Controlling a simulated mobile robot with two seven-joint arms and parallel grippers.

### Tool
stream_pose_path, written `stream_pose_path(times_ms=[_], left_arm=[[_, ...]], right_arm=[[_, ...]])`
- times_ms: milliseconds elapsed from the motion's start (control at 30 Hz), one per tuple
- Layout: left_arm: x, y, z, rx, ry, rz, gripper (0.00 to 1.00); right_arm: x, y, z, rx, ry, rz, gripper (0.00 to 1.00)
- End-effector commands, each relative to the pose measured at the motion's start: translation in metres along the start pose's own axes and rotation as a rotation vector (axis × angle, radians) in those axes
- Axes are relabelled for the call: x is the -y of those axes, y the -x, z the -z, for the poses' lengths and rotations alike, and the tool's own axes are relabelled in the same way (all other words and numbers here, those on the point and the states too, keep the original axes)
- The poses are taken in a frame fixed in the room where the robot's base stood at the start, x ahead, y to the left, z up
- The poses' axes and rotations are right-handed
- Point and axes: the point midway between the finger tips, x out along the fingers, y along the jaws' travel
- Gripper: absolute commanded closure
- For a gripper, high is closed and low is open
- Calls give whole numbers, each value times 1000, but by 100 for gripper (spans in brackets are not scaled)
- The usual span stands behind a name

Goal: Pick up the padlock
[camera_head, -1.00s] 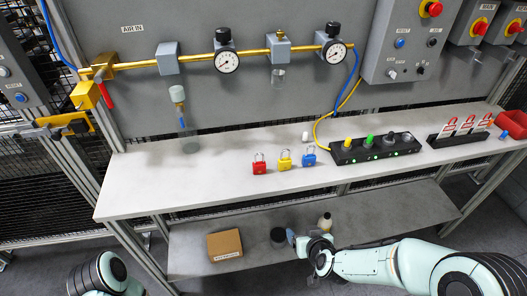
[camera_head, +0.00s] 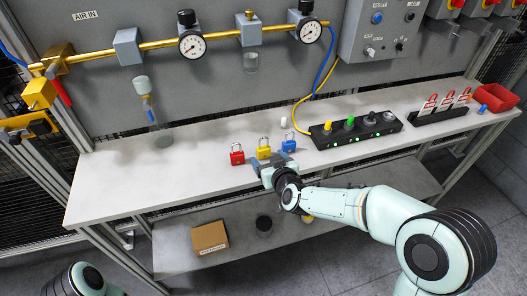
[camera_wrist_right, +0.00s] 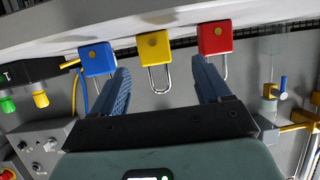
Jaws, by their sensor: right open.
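Three padlocks stand in a row on the white bench: red (camera_head: 237,157), yellow (camera_head: 264,153) and blue (camera_head: 288,146), shackles up. My right gripper (camera_head: 268,163) is open at the bench's front edge, just in front of the yellow padlock. In the right wrist view the padlocks appear upside down: blue (camera_wrist_right: 98,59), yellow (camera_wrist_right: 154,48), red (camera_wrist_right: 215,38). The yellow one is centred between the open fingers of the right gripper (camera_wrist_right: 163,82), with nothing held. The fingertips overlap the blue and red ones in that view; I cannot tell whether they touch. My left gripper is out of view.
A black button box (camera_head: 356,130) stands right of the padlocks, with a white cylinder (camera_head: 284,122) behind them. A tag rack (camera_head: 440,114) and red bin (camera_head: 495,97) are farther right. A cardboard box (camera_head: 210,238) sits on the lower shelf. The bench left of the padlocks is mostly clear.

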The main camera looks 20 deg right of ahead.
Motion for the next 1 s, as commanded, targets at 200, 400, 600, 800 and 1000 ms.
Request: stream_pose_path(times_ms=[200, 400, 600, 800, 1000], left_arm=[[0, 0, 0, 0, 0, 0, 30], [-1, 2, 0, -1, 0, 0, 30], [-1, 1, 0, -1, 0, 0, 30], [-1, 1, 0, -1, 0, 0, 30], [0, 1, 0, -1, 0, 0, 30]], right_arm=[[-7, -33, -2, 3, -1, -1, 23], [-6, -47, -1, 2, -1, 1, 23], [-6, -47, -1, 2, -1, 0, 27], [-6, -47, -1, 1, -1, 0, 87], [-6, -47, -1, 0, -1, 0, 87]])
